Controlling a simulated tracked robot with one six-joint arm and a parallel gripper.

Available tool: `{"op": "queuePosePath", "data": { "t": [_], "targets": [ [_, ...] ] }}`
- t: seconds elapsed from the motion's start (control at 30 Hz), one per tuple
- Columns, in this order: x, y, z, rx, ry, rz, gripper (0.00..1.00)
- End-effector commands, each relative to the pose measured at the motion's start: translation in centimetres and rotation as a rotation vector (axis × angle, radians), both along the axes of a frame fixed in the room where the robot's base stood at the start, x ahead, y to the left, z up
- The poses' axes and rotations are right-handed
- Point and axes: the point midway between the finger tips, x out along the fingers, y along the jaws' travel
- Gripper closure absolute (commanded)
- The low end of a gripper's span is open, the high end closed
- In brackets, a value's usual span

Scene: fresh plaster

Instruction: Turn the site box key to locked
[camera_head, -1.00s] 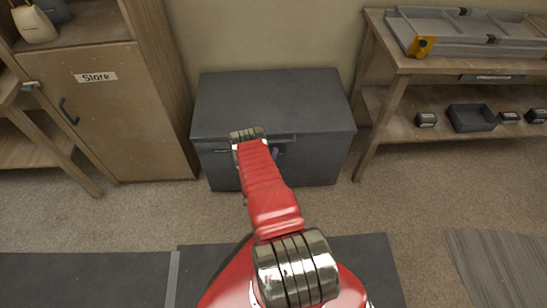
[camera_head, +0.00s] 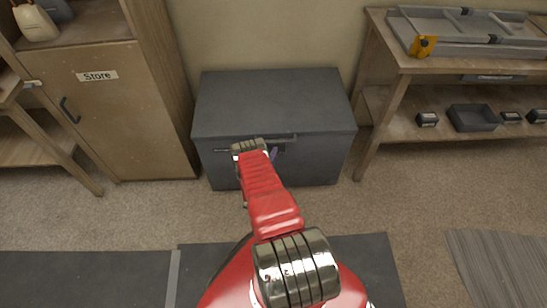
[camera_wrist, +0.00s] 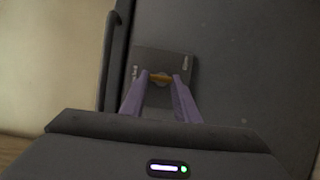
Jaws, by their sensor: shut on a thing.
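The dark grey site box (camera_head: 268,105) stands against the wall in the head view, its lid down. In the wrist view its lock plate (camera_wrist: 178,66) is a grey panel with small labels at two opposite edges, too small to read surely. The brass-coloured key (camera_wrist: 160,79) sits at the plate, its bow lying crosswise in the picture. My gripper (camera_wrist: 161,77) has its two purple fingers at either end of the key bow, shut on it. In the head view my arm hides the key and most of the lock plate.
A dark handle bar (camera_wrist: 109,62) runs beside the plate in the wrist view. A wooden cupboard labelled Store (camera_head: 112,115) stands left of the box. A wooden bench (camera_head: 395,62) with a shelf stands to the right. Dark mats (camera_head: 80,280) lie on the floor in front.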

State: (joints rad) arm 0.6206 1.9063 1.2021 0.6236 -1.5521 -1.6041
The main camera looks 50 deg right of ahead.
Motion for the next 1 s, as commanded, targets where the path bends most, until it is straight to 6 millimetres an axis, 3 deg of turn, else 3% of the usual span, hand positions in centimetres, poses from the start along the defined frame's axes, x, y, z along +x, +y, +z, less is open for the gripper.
{"op": "queuePosePath", "data": {
  "t": [0.27,0.63,0.77,1.0],
  "targets": [
    [0.1,0.2,-0.2,0.005,0.003,0.005,0.54],
    [-0.1,0.5,-0.2,0.005,0.002,0.004,0.53],
    [-0.4,1.6,-0.2,0.004,0.003,0.003,0.53],
    [-1.6,5.2,-0.2,0.005,0.005,0.006,0.53]
  ]
}}
